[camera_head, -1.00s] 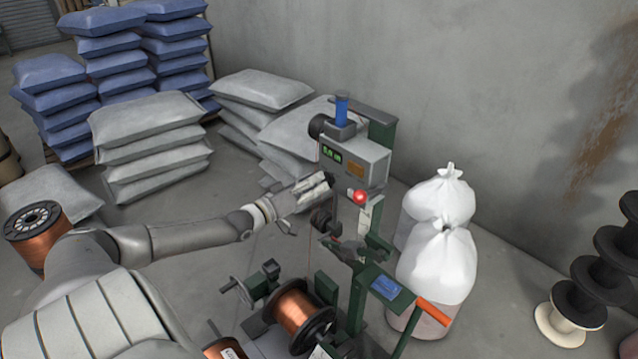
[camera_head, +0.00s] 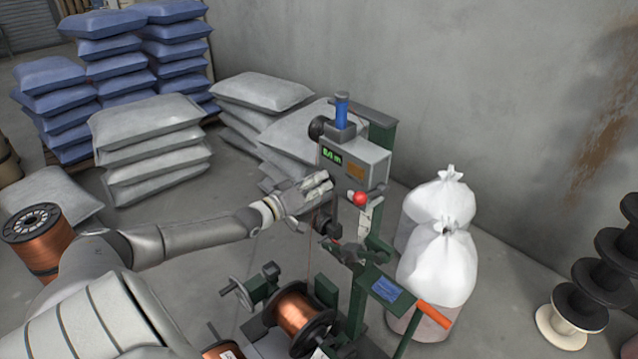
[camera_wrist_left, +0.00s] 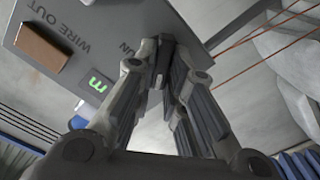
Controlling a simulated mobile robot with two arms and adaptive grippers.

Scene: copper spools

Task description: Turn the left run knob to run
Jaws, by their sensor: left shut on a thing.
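The left run knob shows only as a dark piece (camera_wrist_left: 166,50) between my fingertips in the left wrist view, mostly hidden by them. It sits at the edge of a grey machine box (camera_head: 355,160), beside lettering that partly reads "UN". My left gripper (camera_head: 327,188) reaches the lower left side of this box in the head view. In the left wrist view the gripper (camera_wrist_left: 168,62) is shut on the knob. How far the knob is turned cannot be told. My right gripper is not in view.
A red ball-shaped button (camera_head: 360,199) is close right of my gripper. Below are a copper spool (camera_head: 303,312) and green machine frame (camera_head: 357,298). White sacks (camera_head: 437,262) stand right, grey bags (camera_head: 150,150) left. The wall is behind.

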